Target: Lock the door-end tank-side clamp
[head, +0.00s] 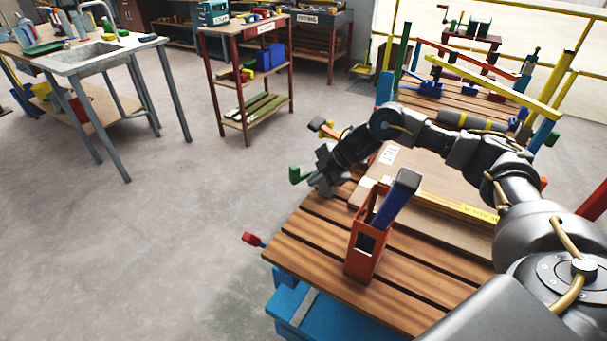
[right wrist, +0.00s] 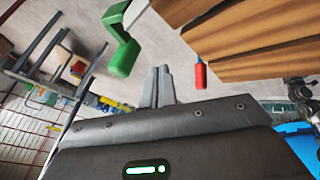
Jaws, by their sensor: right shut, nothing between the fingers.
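No clamp in view is clearly marked as the door-end tank-side one. A green L-shaped handle (head: 298,175) sticks out past the left edge of the slatted wooden bench; it is large in the right wrist view (right wrist: 122,56). A red handle (head: 253,239) sticks out nearer the front corner and also shows in the right wrist view (right wrist: 201,76). My right gripper (head: 319,177) is at the bench's left edge, just right of the green handle in the head view. Its fingers (right wrist: 158,88) are together and empty, between the two handles in the wrist view. My left gripper is out of view.
An orange holder (head: 358,258) with a blue, dark-ended tool stands on the bench slats (head: 305,240). A flat brown board (head: 425,180) lies under my right arm. An orange-tipped handle (head: 318,124) lies behind the gripper. The floor left of the bench is clear.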

